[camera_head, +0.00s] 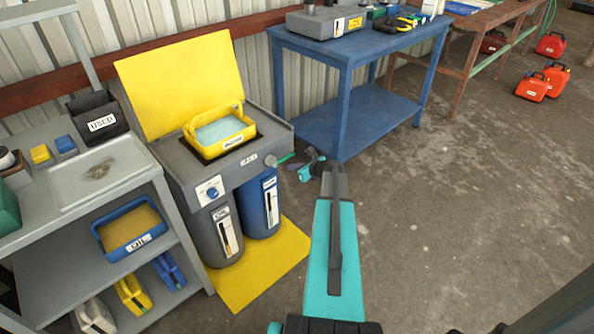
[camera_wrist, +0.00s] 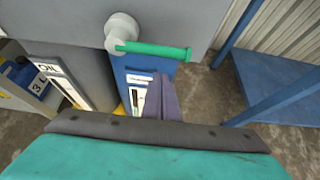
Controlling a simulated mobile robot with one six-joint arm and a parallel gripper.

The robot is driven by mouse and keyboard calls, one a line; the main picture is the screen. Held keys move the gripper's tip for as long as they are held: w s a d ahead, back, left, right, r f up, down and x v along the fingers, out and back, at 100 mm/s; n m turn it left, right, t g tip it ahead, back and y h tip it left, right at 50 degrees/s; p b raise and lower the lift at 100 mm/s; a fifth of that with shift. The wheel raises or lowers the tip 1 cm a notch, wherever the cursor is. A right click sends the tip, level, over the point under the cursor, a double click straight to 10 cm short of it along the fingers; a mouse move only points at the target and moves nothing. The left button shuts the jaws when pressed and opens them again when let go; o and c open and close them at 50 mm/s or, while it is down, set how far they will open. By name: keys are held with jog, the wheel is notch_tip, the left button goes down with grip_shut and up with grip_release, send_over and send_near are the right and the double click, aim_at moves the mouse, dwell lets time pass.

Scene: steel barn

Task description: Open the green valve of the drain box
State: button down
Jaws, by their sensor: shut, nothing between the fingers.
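The drain box (camera_head: 180,165) is a grey cabinet with a raised yellow lid, above a grey drum and a blue drum. Its green valve (camera_head: 284,159) sticks out from the right side of the front. In the wrist view the green valve (camera_wrist: 155,50) is a lever lying nearly level, running right from a round grey pivot (camera_wrist: 120,32). My gripper (camera_head: 303,168) is just right of the lever in the head view. In the wrist view my gripper (camera_wrist: 160,82) shows dark purple fingers, shut and empty, below the lever and apart from it in the picture.
A blue table (camera_head: 345,62) stands behind and right, its near leg close to my gripper. A grey shelf cart (camera_head: 150,165) stands left. A yellow mat (camera_head: 265,275) lies under the drums. Open concrete floor (camera_head: 460,220) extends right.

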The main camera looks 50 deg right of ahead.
jog(key=shift+w+r, duration=0.2)
jog(key=shift+r, duration=1.1)
jog(key=shift+s+d, duration=0.1)
